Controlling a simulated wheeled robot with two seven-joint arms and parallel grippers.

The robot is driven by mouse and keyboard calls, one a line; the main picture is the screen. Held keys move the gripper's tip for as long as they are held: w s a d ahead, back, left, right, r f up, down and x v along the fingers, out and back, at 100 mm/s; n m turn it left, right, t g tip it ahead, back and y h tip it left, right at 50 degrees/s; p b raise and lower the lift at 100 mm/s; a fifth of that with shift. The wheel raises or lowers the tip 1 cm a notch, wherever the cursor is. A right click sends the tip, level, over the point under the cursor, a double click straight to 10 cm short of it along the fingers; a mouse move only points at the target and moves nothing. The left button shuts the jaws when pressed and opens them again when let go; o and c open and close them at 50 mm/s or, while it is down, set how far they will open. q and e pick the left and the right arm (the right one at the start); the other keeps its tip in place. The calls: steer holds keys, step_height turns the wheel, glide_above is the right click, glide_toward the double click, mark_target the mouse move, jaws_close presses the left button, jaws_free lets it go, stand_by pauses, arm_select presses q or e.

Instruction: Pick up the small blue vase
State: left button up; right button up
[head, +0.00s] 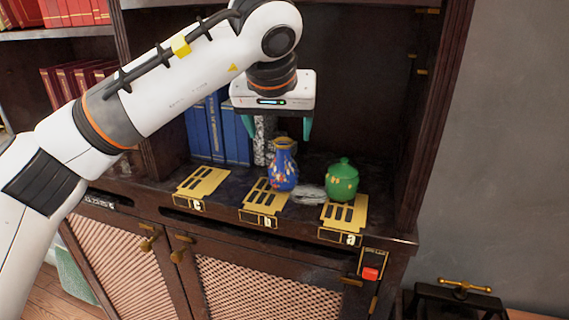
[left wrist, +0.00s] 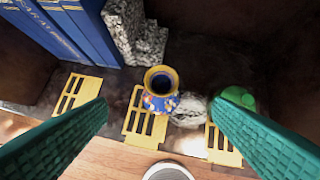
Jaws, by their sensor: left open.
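The small blue vase (head: 284,168) has a gold neck and a flower pattern. It stands upright on the shelf at the plate marked b. In the left wrist view the vase (left wrist: 161,90) is seen from above, its round mouth showing between the fingers. My left gripper (head: 290,128) is open above the vase, pointing down and empty. Its two green fingers (left wrist: 160,140) are spread wide in the left wrist view, apart from the vase. My right gripper is in neither view.
A green lidded pot (head: 342,182) stands right of the vase, with a grey stone (head: 308,194) between them. Blue books (head: 216,130) and a grey speckled block (head: 263,140) stand behind. The yellow slotted plate marked c (head: 202,181) is bare. A cabinet wall (head: 436,110) bounds the right.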

mark_target(281, 146)
arm_select(q)
steer(key=p+x, duration=0.2)
steer(key=x, duration=0.3)
steer(key=shift+f, duration=0.15)
steer(key=shift+w+f, duration=0.25)
steer(key=shift+f, duration=0.05)
steer(key=p+x, duration=0.3)
steer(key=x, duration=0.1)
steer(key=shift+w+d+f, duration=0.15)
steer(key=shift+w+f, duration=0.05)
steer(key=shift+w, duration=0.05)
steer(key=shift+w+f, duration=0.2)
steer(key=shift+f, duration=0.15)
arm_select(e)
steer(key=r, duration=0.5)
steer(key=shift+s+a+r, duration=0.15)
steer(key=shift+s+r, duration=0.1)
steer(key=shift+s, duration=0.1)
arm_select(q)
steer(key=shift+c, duration=0.3)
steer(key=c, duration=1.1)
